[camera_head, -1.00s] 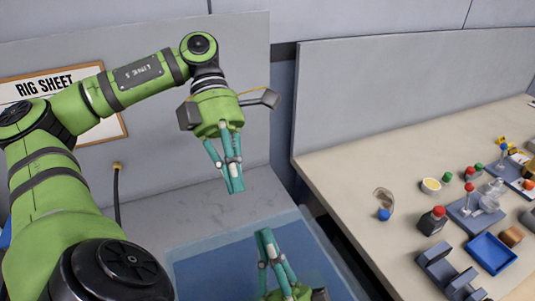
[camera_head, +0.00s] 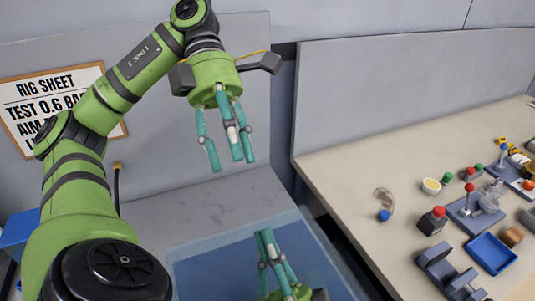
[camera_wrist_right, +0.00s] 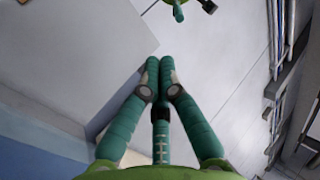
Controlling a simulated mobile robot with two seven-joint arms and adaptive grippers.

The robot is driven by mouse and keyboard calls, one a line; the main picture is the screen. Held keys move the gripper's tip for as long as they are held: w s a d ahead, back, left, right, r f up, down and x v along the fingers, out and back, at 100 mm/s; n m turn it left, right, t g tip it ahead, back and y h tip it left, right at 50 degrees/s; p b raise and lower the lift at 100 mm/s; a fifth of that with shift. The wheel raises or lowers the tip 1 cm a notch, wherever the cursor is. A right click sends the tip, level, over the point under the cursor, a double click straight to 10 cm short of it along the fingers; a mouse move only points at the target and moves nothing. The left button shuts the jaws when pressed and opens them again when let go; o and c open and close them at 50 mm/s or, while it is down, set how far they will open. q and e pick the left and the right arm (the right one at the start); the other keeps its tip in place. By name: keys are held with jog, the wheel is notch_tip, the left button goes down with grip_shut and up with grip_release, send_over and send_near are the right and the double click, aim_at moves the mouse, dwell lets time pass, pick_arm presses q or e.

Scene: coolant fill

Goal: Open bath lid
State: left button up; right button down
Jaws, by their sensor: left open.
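A bluish see-through panel (camera_head: 205,275) with a pale rim fills the bottom middle of the head view; I cannot tell whether it is the bath lid or another part of the bath. My left gripper (camera_head: 230,162) hangs above and behind it, fingers spread apart, pointing down and empty. My right gripper (camera_head: 267,235) shows in front of the panel, fingers pointing up with tips close together. In the right wrist view its teal fingers (camera_wrist_right: 160,70) meet with nothing visible between them. No lid handle can be made out.
A rig sheet board (camera_head: 60,105) hangs at left. A dark hose (camera_head: 117,185) rises near it.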

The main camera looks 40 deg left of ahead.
pick_arm(q)
jog(key=shift+r, duration=2.1)
pick_arm(e)
jog(key=v, duration=1.2)
jog(key=shift+s, duration=0.1)
jog(key=shift+d, duration=0.1)
